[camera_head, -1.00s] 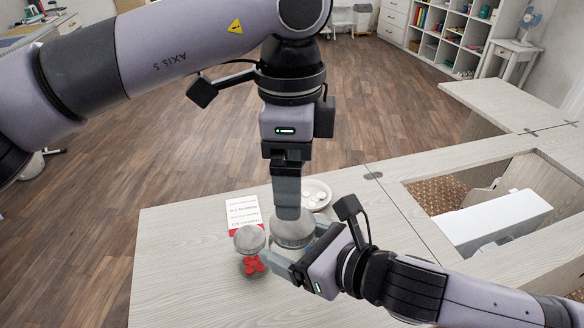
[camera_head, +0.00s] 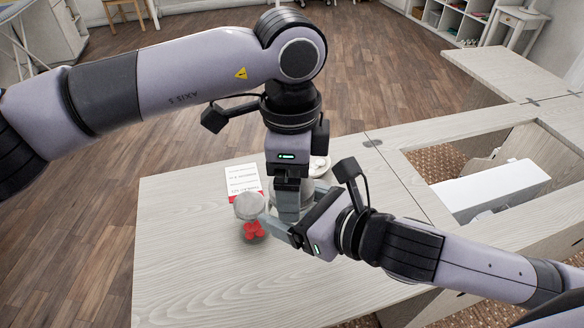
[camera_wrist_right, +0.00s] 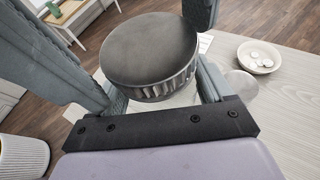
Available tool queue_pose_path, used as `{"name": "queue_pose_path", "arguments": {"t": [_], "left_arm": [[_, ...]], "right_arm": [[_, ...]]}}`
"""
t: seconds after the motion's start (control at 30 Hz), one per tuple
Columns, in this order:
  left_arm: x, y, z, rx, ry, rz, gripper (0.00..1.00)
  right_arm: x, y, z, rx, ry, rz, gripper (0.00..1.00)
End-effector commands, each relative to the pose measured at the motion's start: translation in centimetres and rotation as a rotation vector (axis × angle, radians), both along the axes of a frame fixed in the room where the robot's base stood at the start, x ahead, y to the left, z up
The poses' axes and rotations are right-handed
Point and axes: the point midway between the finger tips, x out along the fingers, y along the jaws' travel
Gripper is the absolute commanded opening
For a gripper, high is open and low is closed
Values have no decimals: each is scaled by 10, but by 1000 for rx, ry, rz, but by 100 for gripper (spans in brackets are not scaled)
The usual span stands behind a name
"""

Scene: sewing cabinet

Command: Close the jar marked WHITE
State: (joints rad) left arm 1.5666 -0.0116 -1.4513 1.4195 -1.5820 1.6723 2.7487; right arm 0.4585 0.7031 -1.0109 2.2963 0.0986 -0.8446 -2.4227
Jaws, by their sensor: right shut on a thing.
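A jar with a wide grey, ridged lid (camera_wrist_right: 150,50) is between my right gripper's fingers in the right wrist view. Its side under the lid is mostly hidden, and I cannot read a WHITE mark. My right gripper (camera_head: 288,236) is shut on this jar, low over the table. My left gripper (camera_head: 288,205) points straight down at the jar, with its fingers beside the lid; I cannot tell if they grip it. In the head view the jar is mostly hidden behind both grippers. A second jar with a grey lid and red contents (camera_head: 252,230) stands just left.
A printed red-and-white card (camera_head: 242,180) lies behind the second jar. A white dish (camera_wrist_right: 258,57) with several white pieces stands beyond the held jar. The table (camera_head: 190,260) is clear at left.

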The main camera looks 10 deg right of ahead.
Motion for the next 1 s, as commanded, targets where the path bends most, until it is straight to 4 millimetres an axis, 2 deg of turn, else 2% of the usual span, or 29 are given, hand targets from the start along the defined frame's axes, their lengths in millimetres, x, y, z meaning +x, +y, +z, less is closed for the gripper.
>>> {"name": "queue_pose_path", "arguments": {"t": [0.1,0.13,0.3,0.5,0.63,1.0], "left_arm": [[0,0,0,0,0,0,90],[0,0,0,0,0,0,87],[0,0,0,0,-1,0,32],[1,0,1,0,-2,-5,31],[1,0,1,1,-4,-91,31],[1,0,1,1,-11,-662,31]], "right_arm": [[0,0,1,1,-2,0,0],[0,0,1,1,-2,0,0],[0,0,1,2,-1,1,0],[0,1,1,2,-1,2,0],[-1,1,1,1,-1,3,0],[-1,1,1,2,-1,5,0]]}}
